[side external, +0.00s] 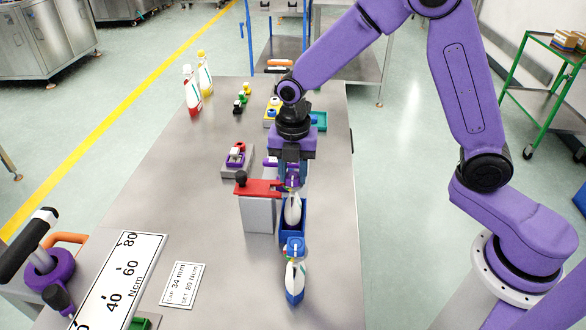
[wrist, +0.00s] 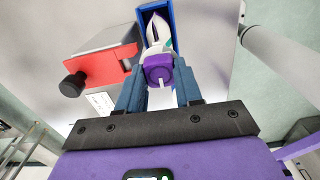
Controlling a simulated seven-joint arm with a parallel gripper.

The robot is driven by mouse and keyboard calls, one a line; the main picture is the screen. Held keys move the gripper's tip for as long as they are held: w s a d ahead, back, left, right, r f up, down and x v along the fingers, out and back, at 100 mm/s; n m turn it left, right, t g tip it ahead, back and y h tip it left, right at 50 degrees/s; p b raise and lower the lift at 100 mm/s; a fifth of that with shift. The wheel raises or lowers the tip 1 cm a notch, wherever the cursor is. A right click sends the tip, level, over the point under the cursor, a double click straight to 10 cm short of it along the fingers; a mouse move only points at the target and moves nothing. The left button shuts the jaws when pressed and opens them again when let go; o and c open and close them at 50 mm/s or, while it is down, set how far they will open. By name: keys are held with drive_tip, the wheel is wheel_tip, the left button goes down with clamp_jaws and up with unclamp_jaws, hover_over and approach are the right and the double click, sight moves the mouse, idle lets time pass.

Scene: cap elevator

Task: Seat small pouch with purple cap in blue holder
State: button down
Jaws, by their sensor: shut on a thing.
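My gripper (side external: 292,178) is shut on the small pouch with the purple cap (wrist: 158,72), with one finger on each side at the cap end. The pouch body is white (side external: 293,209) and hangs roughly upright below the fingers. The blue holder (side external: 291,237) is an open-topped box beside the grey block. The pouch's lower part lies within the holder's outline in both views, and the holder also shows in the wrist view (wrist: 170,14). I cannot tell how deep the pouch sits or whether it touches the bottom.
A red clamp (side external: 260,187) with a black knob tops a grey block left of the holder. Another pouch with a blue cap (side external: 295,247) stands in front. Small coloured fixtures and two bottles (side external: 192,90) are farther back. A dial plate (side external: 120,278) lies front left.

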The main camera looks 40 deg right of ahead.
idle(0.3)
drive_tip(key=c, duration=0.7)
unclamp_jaws()
drive_tip(key=shift+o, duration=0.2)
drive_tip(key=shift+r, duration=3.45)
